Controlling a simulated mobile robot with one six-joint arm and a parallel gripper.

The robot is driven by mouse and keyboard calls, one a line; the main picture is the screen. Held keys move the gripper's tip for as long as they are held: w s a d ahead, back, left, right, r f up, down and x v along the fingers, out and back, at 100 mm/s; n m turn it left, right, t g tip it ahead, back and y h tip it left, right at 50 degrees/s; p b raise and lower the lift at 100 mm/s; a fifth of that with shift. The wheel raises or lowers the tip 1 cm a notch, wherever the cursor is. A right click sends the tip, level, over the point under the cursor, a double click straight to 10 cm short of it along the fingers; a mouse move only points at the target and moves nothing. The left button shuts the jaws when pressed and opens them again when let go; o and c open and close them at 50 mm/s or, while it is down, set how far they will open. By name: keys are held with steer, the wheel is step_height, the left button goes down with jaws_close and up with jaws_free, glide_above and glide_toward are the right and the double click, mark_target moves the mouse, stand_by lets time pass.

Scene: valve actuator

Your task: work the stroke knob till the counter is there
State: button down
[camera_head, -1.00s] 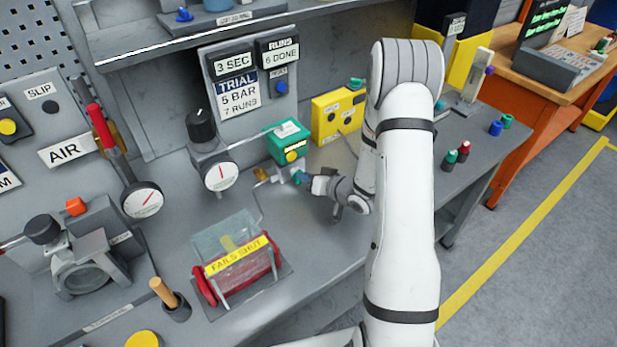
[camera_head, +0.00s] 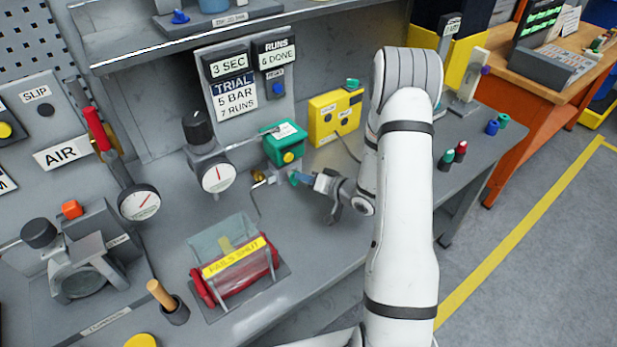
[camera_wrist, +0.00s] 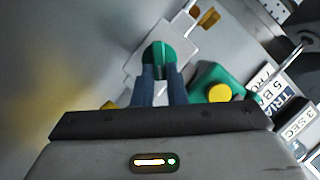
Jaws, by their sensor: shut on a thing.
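The round green knob (camera_wrist: 158,56) sits on a pale block in the wrist view. My gripper (camera_wrist: 160,72) has its two dark blue fingers shut on this knob, one on either side. In the head view my gripper (camera_head: 299,179) reaches in from the right at bench height, and the knob is mostly hidden by the fingers. The counter (camera_head: 276,56) on the back panel is labelled RUNS and reads 6 DONE. The trial card (camera_head: 235,97) below reads 5 BAR, 7 RUNS. A display (camera_head: 229,66) reads 3 SEC.
A green box (camera_head: 284,147) with a yellow button stands just behind my gripper, with a yellow box (camera_head: 335,116) farther right. A gauge (camera_head: 217,177) stands to the left. A red cylinder (camera_head: 238,276) under a clear FAILS SHUT cover lies in front. Small coloured pegs (camera_head: 453,156) stand right.

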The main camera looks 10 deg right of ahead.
steer(key=c, duration=1.5)
jaws_free()
steer(key=shift+w+d+r, duration=0.1)
steer(key=shift+w+r, duration=0.05)
steer(key=shift+o, duration=0.2)
steer(key=shift+w, duration=0.1)
